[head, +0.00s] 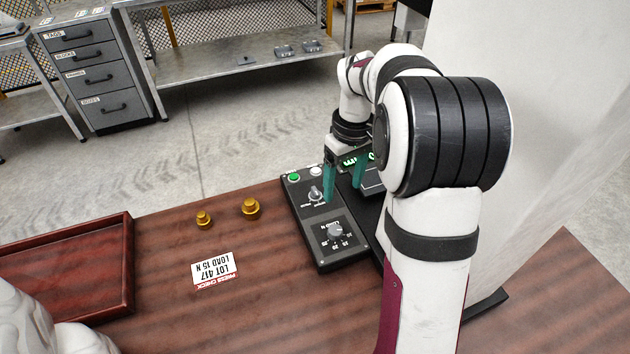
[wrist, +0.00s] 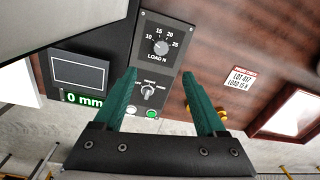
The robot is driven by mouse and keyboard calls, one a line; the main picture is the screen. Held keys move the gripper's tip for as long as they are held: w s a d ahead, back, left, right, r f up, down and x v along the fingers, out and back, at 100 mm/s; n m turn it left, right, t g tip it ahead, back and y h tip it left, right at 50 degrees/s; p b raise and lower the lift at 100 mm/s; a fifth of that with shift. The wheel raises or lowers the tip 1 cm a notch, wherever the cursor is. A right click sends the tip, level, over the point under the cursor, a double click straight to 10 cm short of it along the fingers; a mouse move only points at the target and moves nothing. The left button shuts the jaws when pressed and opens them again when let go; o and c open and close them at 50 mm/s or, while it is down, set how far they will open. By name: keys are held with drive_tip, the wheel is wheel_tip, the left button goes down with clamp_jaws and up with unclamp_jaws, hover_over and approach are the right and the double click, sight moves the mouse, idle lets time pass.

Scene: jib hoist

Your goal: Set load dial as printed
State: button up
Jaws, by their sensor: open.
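The load dial (head: 335,232) is a grey knob on the black control panel (head: 313,220), with numbers around it. In the wrist view the dial (wrist: 161,47) shows the marks 10, 15, 20 and 25 above "LOAD N"; its exact pointer setting is too small to tell. A white card (head: 214,269) on the table reads "PRESS CHECK, LOT 417, LOAD 15 N". My gripper (head: 344,178) has teal fingers, open and empty, above the far part of the panel. In the wrist view my gripper (wrist: 157,74) has its fingertips apart, short of the dial in the picture.
A selector switch (head: 315,193) and a green button (head: 294,177) sit on the panel's far part. A display (wrist: 84,98) reads 0 mm. Two brass pieces (head: 250,207) stand left of the panel. A reddish wooden tray (head: 128,262) lies at left.

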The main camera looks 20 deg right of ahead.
sight(336, 230)
drive_tip(key=f, duration=1.4)
drive_tip(key=shift+s+a+f, duration=0.1)
drive_tip(key=shift+a, duration=0.3)
clamp_jaws()
